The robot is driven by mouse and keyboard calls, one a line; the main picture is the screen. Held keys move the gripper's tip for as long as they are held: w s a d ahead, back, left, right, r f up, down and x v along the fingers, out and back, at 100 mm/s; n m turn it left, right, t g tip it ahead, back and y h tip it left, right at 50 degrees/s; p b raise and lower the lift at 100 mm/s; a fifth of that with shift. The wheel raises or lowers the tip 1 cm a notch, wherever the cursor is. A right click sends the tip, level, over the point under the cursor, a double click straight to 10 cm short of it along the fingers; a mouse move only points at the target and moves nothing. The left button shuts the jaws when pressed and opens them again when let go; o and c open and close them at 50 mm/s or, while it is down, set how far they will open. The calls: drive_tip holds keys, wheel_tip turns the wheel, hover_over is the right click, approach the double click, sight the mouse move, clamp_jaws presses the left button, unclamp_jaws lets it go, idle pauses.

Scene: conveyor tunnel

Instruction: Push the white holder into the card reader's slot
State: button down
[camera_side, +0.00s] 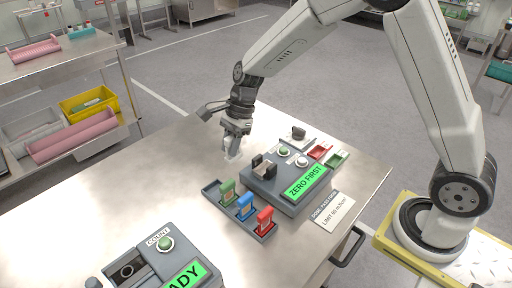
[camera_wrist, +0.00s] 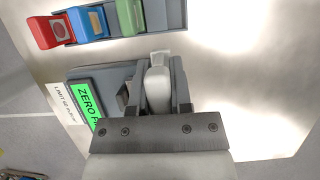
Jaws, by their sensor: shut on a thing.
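My gripper (camera_side: 234,150) is shut on the white holder (camera_side: 232,155), which hangs below its fingers above the steel table. In the wrist view the white holder (camera_wrist: 158,85) sits between the two dark fingers of my gripper (camera_wrist: 160,88). The grey card reader (camera_side: 290,200) stands just right of my gripper in the side view, with a green screen reading "ZERO FIRST". Two dark upright blocks (camera_side: 264,167) stand on its top; the slot itself is not clearly seen. The reader is partly hidden by my gripper in the wrist view. The holder appears apart from the reader.
A grey rack (camera_side: 212,188) with green, blue and red holders (camera_side: 246,206) stands in front of the reader, its left end empty. Another grey device (camera_side: 155,262) with a green screen is at the front left. Small red and green trays (camera_side: 328,155) lie behind the reader.

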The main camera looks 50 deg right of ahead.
drive_tip(key=s+d+r, duration=0.5)
drive_tip(key=d, duration=0.1)
drive_tip(key=shift+d+r, duration=0.2)
drive_tip(key=shift+f, duration=0.15)
drive_tip(key=shift+f, duration=2.75)
drive_tip(key=shift+f, duration=0.3)
drive_tip(key=shift+f, duration=2.35)
drive_tip(key=shift+c, duration=2.3)
unclamp_jaws()
drive_tip(key=shift+w+d+r, duration=0.15)
drive_tip(key=shift+r, duration=0.35)
drive_tip(key=v, duration=0.7)
